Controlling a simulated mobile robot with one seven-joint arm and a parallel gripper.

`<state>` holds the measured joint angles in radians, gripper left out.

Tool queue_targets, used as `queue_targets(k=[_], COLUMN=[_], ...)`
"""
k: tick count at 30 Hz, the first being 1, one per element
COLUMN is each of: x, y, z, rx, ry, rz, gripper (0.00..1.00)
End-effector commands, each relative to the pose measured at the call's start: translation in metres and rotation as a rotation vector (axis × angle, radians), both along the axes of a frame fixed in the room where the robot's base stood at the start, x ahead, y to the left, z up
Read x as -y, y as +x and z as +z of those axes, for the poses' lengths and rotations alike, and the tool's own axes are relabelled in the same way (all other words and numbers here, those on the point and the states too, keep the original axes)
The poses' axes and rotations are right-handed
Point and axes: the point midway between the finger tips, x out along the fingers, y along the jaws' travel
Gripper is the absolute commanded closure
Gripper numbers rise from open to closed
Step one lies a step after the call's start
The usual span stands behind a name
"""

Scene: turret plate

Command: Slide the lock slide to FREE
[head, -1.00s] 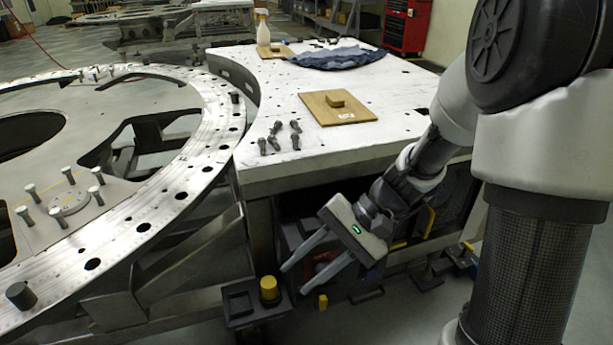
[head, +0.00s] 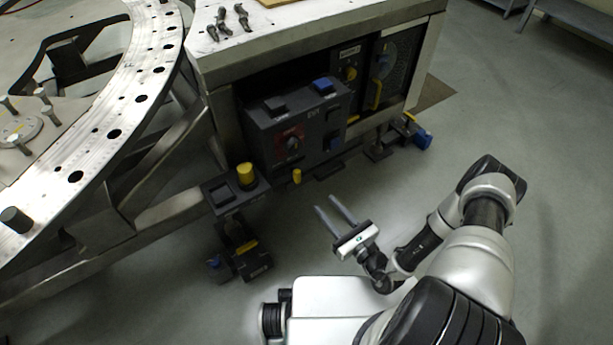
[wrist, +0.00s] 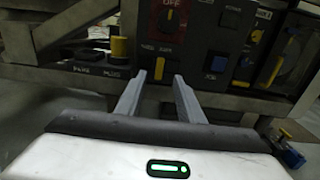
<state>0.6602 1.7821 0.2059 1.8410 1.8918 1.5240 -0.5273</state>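No part is legibly marked as the lock slide or FREE, so I cannot tell which one it is. A small yellow tab (head: 297,176) sits under the dark control box (head: 262,140); the tab also shows in the wrist view (wrist: 159,68). A low dark unit (head: 245,262) with a yellow strip and a blue part stands below the plug bracket. My gripper (head: 326,203) is open and empty, its fingers pointing toward the control box with a gap between. In the wrist view the open fingers (wrist: 160,76) stand below the tab, apart from it.
A bracket (head: 218,196) holds a yellow plug (head: 245,174), with PARK and PLUG labels in the wrist view. A red-backed OFF dial (head: 291,143) and blue buttons are on the control box. The turret ring (head: 128,95) is at left. Open floor (head: 500,120) lies right.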

Motion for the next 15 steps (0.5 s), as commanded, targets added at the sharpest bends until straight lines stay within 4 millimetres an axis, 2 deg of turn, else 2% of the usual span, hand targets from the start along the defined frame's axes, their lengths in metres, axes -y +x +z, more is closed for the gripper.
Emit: queue_targets(k=[5,15], x=[-0.006,-0.045], y=[0.009,0.065], z=[-0.005,-0.006], rx=[-0.006,-0.004], ry=[0.003,0.002], rz=[-0.015,-0.011], gripper=[0.66,0.66])
